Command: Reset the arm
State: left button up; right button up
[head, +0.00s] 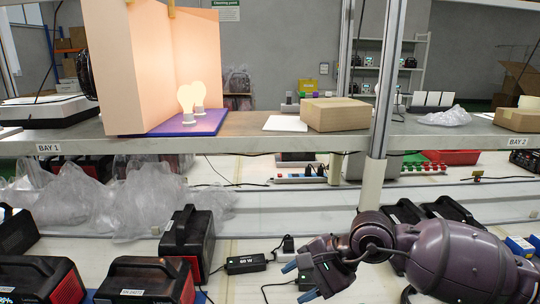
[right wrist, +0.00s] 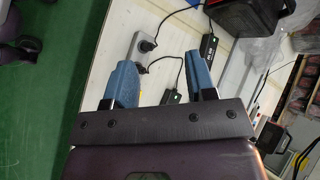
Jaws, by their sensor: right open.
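My right arm (head: 445,255) comes in from the right, low over the white workbench. My right gripper (head: 299,281) has blue fingertips pointing left in the head view. Its fingers are apart with nothing between them. In the right wrist view the open gripper (right wrist: 161,70) hangs near the bench edge, with plugs and cables beyond its tips. My left arm and gripper are not in view.
A power strip (head: 285,256) with a plug and a black adapter (head: 246,263) lie just left of the gripper. Several black power stations (head: 187,245) stand at the left. A shelf (head: 260,139) with two lit bulbs (head: 187,100) spans above. Green floor (right wrist: 45,95) lies beside the bench.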

jog(key=a+r+m+t+y, duration=0.4)
jog(key=r+m+y, duration=0.65)
jog(key=m, duration=0.75)
jog(key=w+d+f+m+t+h, duration=0.2)
jog(key=d+f+m+t+h, duration=0.3)
jog(key=m, duration=0.6)
jog(key=w+d+f+m+t+h, duration=0.1)
jog(key=w+d+m+t, duration=0.15)
jog(key=m+t, duration=0.65)
jog(key=s+d+f+m+g+h, duration=0.25)
jog(key=d+f+m+h, duration=0.25)
jog(key=f+m, duration=0.4)
jog(key=s+d+f+m+g+h, duration=0.1)
jog(key=s+d+f+m+h, duration=0.3)
jog(key=d+f+m, duration=0.35)
jog(key=s+d+f+m+g+h, duration=0.2)
jog(key=s+f+m, duration=0.1)
jog(key=s+f, duration=0.4)
jog(key=s+d+f+m+g+h, duration=0.2)
jog(key=s+f, duration=0.6)
jog(key=s, duration=0.4)
jog(key=shift+s+d+f+m+g, duration=0.35)
jog(key=shift+d+m, duration=0.3)
jog(key=shift+m, duration=0.5)
